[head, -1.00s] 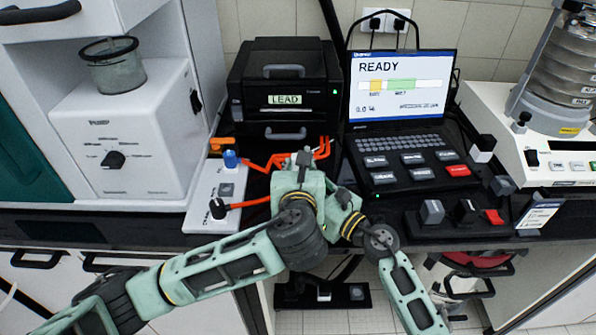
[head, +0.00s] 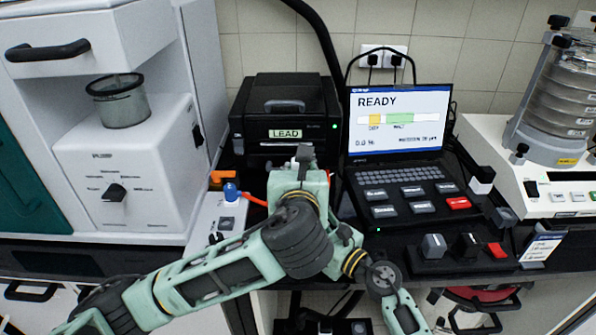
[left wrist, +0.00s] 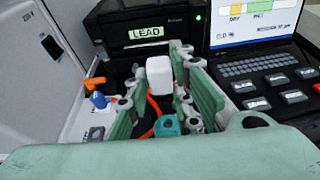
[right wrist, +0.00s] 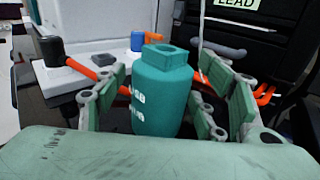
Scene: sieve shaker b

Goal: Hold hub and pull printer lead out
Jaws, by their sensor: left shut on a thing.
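The hub is a pale strip (head: 205,215) on the bench below the printer, with a blue plug (head: 230,190); the hub also shows in the right wrist view (right wrist: 75,78) with a dark plug (right wrist: 48,48) and orange leads (right wrist: 80,67). My left gripper (left wrist: 158,62) is shut on a white block (left wrist: 159,76) above an orange lead (left wrist: 152,104). I cannot tell whether the block is that lead's plug. My right gripper (right wrist: 166,86) is open around a teal bottle-shaped piece (right wrist: 160,100), with gaps at both sides. My arms hide the grip in the head view.
The black printer (head: 285,115) labelled LEAD stands behind my grippers. A laptop (head: 400,120) reading READY is to the right. A white machine (head: 125,165) stands left of the hub. A small button box (head: 465,252) is at the bench's front edge.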

